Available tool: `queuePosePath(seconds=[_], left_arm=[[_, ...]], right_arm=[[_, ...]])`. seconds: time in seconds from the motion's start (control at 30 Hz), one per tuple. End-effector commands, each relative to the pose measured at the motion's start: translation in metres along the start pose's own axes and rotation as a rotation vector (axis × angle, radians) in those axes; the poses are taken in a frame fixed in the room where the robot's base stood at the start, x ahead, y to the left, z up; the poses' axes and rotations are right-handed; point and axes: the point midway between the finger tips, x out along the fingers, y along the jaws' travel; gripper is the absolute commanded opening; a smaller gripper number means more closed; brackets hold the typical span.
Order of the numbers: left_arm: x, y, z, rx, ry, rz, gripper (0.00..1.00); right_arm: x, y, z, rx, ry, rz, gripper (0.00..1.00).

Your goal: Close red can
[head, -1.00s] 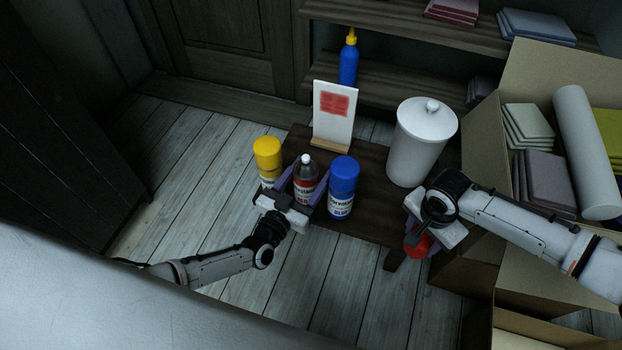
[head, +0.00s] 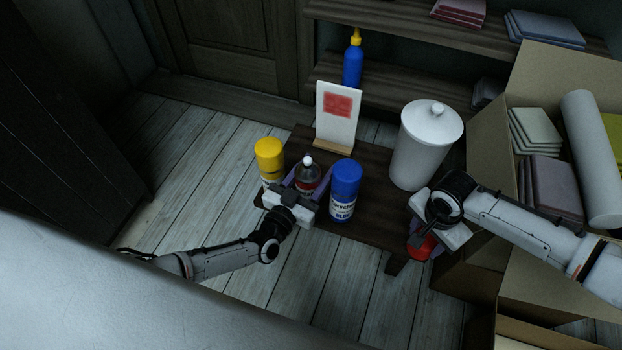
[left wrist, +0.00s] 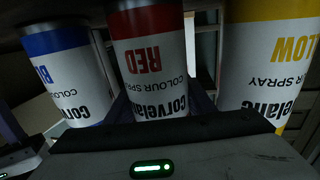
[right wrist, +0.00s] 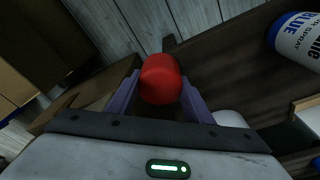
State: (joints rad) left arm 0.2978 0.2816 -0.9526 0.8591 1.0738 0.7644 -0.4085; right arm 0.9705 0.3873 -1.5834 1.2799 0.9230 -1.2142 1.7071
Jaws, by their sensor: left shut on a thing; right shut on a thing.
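The red spray can (head: 307,178) stands upright on the dark bench (head: 375,222), its cap off and a pale nozzle on top. My left gripper (head: 305,192) is shut around it; the left wrist view shows the label reading RED (left wrist: 152,62) between the fingers. My right gripper (head: 424,238) is shut on the red cap (right wrist: 160,79), held near the bench's right front corner, apart from the can. The yellow can (head: 269,158) stands left of the red can and the blue can (head: 344,188) stands right of it, both capped.
A white lidded jar (head: 422,150) stands at the back right of the bench. A white card with a red patch (head: 337,112) stands behind the cans. An open cardboard box (head: 489,140) with tiles and a white roll is at the right.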

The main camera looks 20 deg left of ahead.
Motion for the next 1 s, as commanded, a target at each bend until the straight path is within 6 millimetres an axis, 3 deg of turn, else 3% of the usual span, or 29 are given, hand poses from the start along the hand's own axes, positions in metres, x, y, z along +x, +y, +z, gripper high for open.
queuePosePath(seconds=[0.17,0.37,0.7,1.0], left_arm=[[0.001,0.0,-0.009,-0.001,0.003,0.0,0.11],[0.0,0.0,-0.035,-0.003,0.004,-0.001,0.11],[0.0,0.0,-0.114,-0.003,0.004,-0.001,0.11],[0.0,0.0,-0.165,-0.001,0.003,0.0,0.11]], right_arm=[[-0.006,0.0,-0.001,0.0,0.0,0.0,0.22],[-0.026,0.0,-0.004,0.0,0.0,0.0,0.22],[-0.08,0.0,-0.012,0.0,0.0,0.0,0.22],[-0.11,0.0,-0.017,0.0,0.0,0.0,0.22]])
